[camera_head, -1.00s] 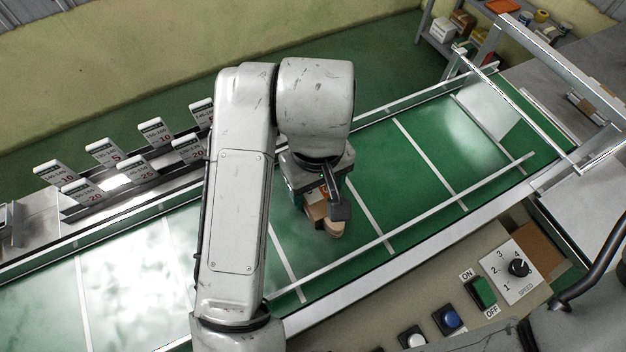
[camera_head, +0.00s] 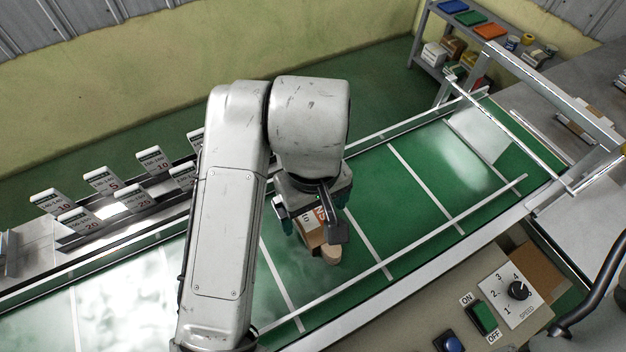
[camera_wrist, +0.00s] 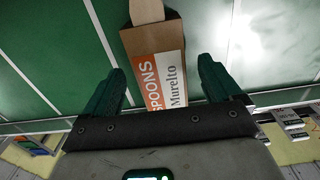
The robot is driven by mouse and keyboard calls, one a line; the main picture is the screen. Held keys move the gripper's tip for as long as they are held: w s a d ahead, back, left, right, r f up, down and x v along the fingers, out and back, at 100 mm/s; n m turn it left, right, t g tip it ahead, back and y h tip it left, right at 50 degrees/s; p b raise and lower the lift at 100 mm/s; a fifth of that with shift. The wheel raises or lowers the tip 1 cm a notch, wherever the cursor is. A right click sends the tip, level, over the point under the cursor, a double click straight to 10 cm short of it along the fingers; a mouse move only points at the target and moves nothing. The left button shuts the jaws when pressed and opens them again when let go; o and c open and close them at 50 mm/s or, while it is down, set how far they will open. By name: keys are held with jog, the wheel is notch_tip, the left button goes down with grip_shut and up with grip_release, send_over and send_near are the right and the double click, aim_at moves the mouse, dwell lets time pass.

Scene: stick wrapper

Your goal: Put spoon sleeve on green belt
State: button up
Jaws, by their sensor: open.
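The spoon sleeve (camera_wrist: 160,75) is a brown and white cardboard packet with an orange "SPOONS" panel and the word "Murelto". In the head view the sleeve (camera_head: 314,234) lies on the green belt (camera_head: 400,215), partly hidden by my gripper. A pale wooden piece (camera_wrist: 147,11) sticks out of its far end. My gripper (camera_wrist: 160,82) is open, its two dark green fingers on either side of the sleeve's near end, with gaps between them and it. In the head view my gripper (camera_head: 312,212) is just above the belt. I cannot tell whether the sleeve touches the belt.
White dividing lines and a metal rail (camera_head: 400,262) cross the belt. Numbered cards (camera_head: 102,180) stand in a rack along the far left side. A control panel with a speed knob (camera_head: 518,290) is at the front right. The belt's right part is clear.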

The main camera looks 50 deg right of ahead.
aim_at(313, 215)
notch_tip(313, 215, up, 10)
jog(key=p, duration=0.1)
jog(key=shift+r, duration=0.1)
dwell(0.3)
